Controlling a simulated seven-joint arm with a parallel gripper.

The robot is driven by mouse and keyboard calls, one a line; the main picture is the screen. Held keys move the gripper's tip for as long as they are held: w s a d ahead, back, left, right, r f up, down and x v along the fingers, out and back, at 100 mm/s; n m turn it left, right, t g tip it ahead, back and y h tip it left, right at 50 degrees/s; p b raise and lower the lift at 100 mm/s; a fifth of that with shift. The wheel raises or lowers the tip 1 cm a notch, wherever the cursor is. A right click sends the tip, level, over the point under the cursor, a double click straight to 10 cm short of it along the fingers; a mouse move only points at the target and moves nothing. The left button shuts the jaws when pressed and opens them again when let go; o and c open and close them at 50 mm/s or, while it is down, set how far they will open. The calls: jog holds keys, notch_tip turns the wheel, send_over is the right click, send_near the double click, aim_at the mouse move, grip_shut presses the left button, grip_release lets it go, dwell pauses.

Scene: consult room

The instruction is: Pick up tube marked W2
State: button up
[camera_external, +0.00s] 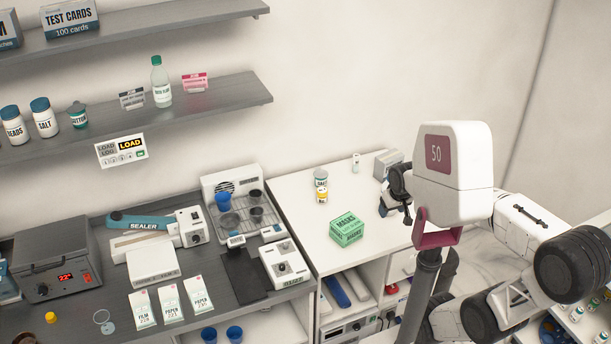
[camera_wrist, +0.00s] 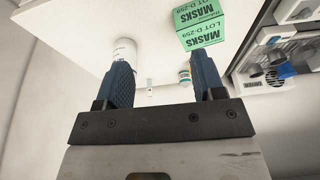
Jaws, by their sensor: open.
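No W2 mark is readable in either view. A small pale vial (camera_external: 356,160) stands at the back of the white counter; a small pale item (camera_wrist: 149,88), possibly the same vial, shows between my fingers in the wrist view. Several small vials (camera_external: 576,313) with green marks sit at the lower right edge, their labels too small to read. My gripper (camera_external: 388,200) is over the right part of the white counter, partly hidden by my arm. In the wrist view my gripper (camera_wrist: 159,70) has its blue fingers wide apart, with nothing held between them.
A green masks box (camera_external: 346,229) and two stacked-looking small jars (camera_external: 321,186) stand on the white counter (camera_external: 290,190). A grey box (camera_external: 387,163) is behind my gripper. A white cylinder (camera_wrist: 125,50) is partly behind the left finger. Devices crowd the dark counter at left.

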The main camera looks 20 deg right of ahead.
jog(key=w+f+t, duration=0.1)
jog(key=w+t, duration=0.2)
jog(key=w, duration=1)
jog(key=m+t+h, duration=0.4)
jog(key=t+h, duration=0.1)
jog(key=t, duration=0.1)
send_near(357, 158)
jog(key=x, duration=0.4)
jog(key=shift+x, duration=1.2)
jog(key=shift+w+d, duration=0.1)
jog(key=shift+w, duration=0.1)
jog(key=shift+x, duration=2.45)
jog(key=shift+f, duration=0.1)
